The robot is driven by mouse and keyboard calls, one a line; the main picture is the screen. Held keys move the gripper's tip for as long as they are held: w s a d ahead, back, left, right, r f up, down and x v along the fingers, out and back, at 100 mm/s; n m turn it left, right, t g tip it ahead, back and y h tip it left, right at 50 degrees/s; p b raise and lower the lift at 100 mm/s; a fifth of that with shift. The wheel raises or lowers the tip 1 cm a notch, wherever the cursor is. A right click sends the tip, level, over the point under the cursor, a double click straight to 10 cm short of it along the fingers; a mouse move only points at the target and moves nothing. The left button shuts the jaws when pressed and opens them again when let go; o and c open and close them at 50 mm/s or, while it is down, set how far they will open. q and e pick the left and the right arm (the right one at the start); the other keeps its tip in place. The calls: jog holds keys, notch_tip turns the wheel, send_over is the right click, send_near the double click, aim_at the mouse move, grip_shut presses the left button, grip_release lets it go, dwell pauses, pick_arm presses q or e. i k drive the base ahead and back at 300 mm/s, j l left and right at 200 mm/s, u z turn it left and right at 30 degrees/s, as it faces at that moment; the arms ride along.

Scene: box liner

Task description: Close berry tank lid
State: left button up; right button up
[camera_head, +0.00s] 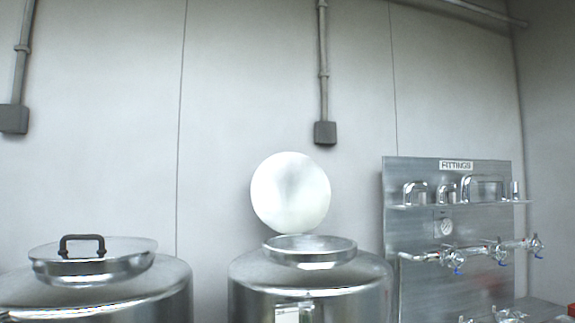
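Two shiny steel tanks stand side by side. The right tank (311,284) has a raised round rim (310,258) on top, and its round pale lid (290,192) stands open, upright behind the rim. The left tank (130,299) has its lid (130,250) lying flat on its rim, with a dark handle (82,245) on top. I cannot read any label that tells which one is the berry tank. Neither of my grippers is in view.
A steel fittings panel (400,250) stands to the right, with a shelf of pipe fittings and several blue-handled valves (452,258). A pale wall (220,110) with conduit boxes (325,134) is behind. The space above the tanks is clear.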

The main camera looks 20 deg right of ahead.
aim_at(290, 193)
jog(key=i+l+u, duration=0.1)
jog(key=l+u, duration=0.3)
jog(key=i+l+u, duration=0.1)
jog(key=u, duration=0.25)
jog(key=l+u, duration=0.4)
